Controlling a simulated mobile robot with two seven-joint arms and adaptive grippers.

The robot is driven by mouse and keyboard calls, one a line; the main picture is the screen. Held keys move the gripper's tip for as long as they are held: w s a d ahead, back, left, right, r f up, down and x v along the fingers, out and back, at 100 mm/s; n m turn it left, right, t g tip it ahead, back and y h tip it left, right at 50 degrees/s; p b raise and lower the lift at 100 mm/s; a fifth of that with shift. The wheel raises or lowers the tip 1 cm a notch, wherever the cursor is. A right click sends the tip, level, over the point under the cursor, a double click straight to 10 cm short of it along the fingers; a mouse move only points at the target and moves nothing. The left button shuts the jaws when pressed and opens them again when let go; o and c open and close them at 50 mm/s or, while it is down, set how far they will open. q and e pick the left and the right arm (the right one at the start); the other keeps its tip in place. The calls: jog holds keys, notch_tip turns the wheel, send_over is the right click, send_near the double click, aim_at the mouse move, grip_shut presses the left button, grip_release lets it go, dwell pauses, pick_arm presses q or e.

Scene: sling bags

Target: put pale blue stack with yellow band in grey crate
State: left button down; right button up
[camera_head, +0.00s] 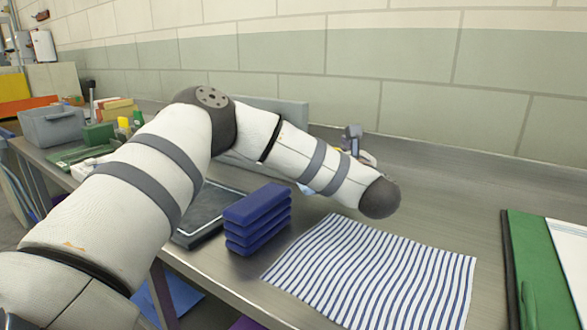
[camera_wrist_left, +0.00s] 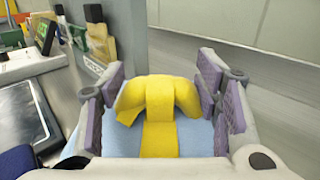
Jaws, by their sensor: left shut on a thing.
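The pale blue stack (camera_wrist_left: 192,135) with a yellow band (camera_wrist_left: 160,128) is between the purple-padded fingers of my left gripper (camera_wrist_left: 163,80) in the left wrist view. The gripper is shut on it. In the head view my forearm hides most of the left gripper (camera_head: 352,142) and nearly all of the stack. The grey crate (camera_head: 55,131) stands at the far left end of the bench, well apart from the gripper; its inside is hardly visible. My right gripper is not in view.
A dark blue stack (camera_head: 257,222) stands beside a dark tray (camera_head: 198,222). A striped cloth (camera_head: 375,275) lies to the right. An upright grey panel (camera_head: 290,110) stands behind my arm. Green items (camera_head: 98,135) sit near the crate. Bare bench lies right of the cloth.

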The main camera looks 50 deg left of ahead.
pick_arm(q)
notch_tip(320, 180, down, 5)
jog(key=shift+f, duration=0.1)
jog(key=shift+f, duration=0.4)
jog(key=c, duration=0.6)
grip_release()
jog(key=shift+f, duration=0.1)
jog(key=shift+o, duration=0.2)
